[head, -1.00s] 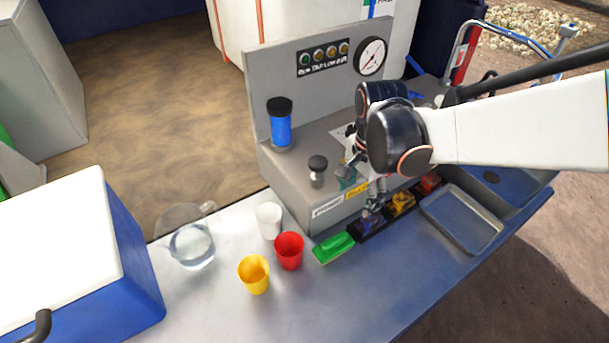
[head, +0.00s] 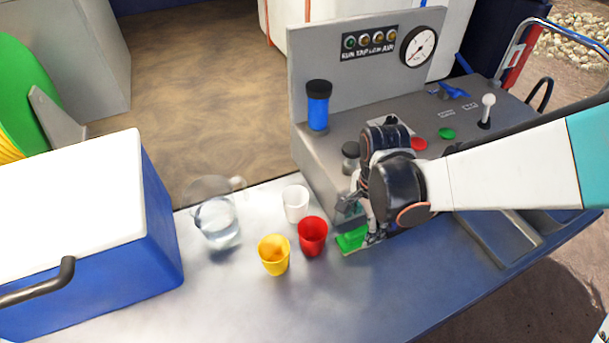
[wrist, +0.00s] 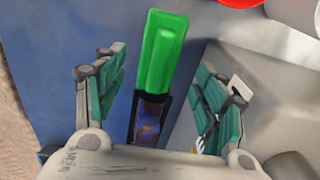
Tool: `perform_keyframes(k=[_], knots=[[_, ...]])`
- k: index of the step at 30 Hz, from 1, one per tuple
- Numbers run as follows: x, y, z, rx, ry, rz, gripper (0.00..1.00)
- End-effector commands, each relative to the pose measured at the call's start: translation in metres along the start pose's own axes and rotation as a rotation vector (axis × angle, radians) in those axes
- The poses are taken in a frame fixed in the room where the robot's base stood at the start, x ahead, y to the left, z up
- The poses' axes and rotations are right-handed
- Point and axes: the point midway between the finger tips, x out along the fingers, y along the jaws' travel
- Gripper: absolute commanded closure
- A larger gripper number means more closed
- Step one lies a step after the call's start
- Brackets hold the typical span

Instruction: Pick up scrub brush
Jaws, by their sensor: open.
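A green block with a raised ridge, which looks like the scrub brush (head: 350,238), lies on the counter by the grey control box. In the wrist view my gripper (wrist: 164,85) is open, with one teal-padded finger on each side of the brush's line. It is empty. I cannot tell how high the fingers are above the brush.
A red cup (head: 313,237), a yellow cup (head: 274,256), a white cup (head: 295,204) and a clear pitcher (head: 218,219) stand left of the brush. The grey control box (head: 322,170) rises close behind it. The front counter is clear.

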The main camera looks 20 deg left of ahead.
Motion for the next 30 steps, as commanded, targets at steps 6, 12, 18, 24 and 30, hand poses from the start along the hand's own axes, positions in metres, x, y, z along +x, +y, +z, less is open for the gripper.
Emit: perform_keyframes(k=[6,12,18,24,30], knots=[[0.021,0.001,0.006,-0.011,0.000,0.000,0.35],[0.050,0.001,0.005,-0.009,0.000,0.000,0.35],[0.053,0.002,0.004,-0.008,0.000,0.000,0.35],[0.053,0.002,0.004,-0.007,0.000,0.000,0.64],[0.053,0.002,0.004,-0.007,0.000,0.000,0.85]])
